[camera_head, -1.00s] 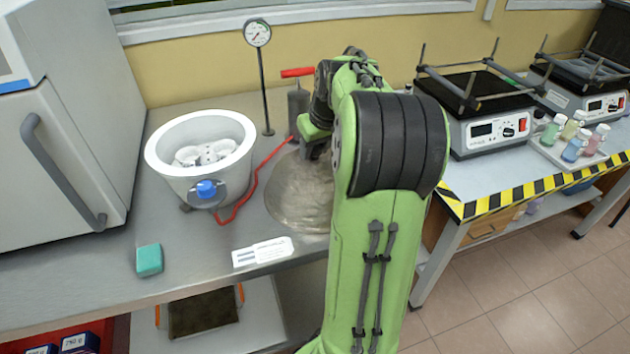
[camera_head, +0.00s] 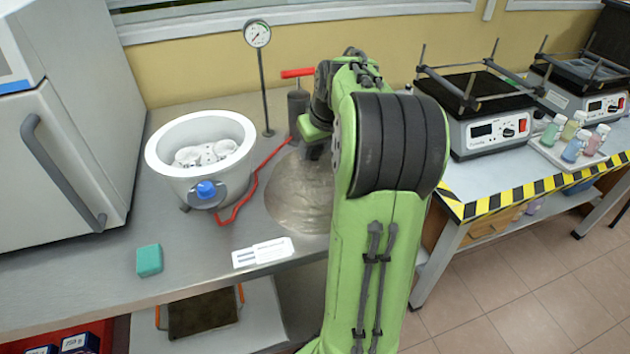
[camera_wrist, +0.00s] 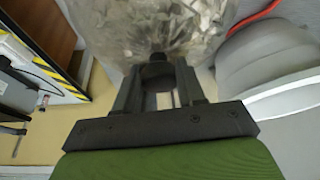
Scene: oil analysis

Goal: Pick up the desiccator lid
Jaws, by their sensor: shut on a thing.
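The desiccator lid (camera_head: 297,192) is a clear, greyish glass dome on the metal bench, right of the white desiccator bowl (camera_head: 176,172). The lid also fills the upper middle of the wrist view (camera_wrist: 150,28). My gripper (camera_wrist: 163,72) is shut on the lid's dark knob, which shows between the fingers. In the head view my arm hides the fingers and the lid's right part. I cannot tell whether the lid touches the bench. The bowl is open at the top, with white round pieces inside and a blue valve (camera_head: 206,190) on its front.
A red hose (camera_head: 252,187) runs between bowl and lid. A gauge on a stand (camera_head: 258,36) and a red-handled pump (camera_head: 297,98) stand behind. A green sponge (camera_head: 149,260) and a white label (camera_head: 262,252) lie near the front edge. Hotplates (camera_head: 487,128) stand on the right table.

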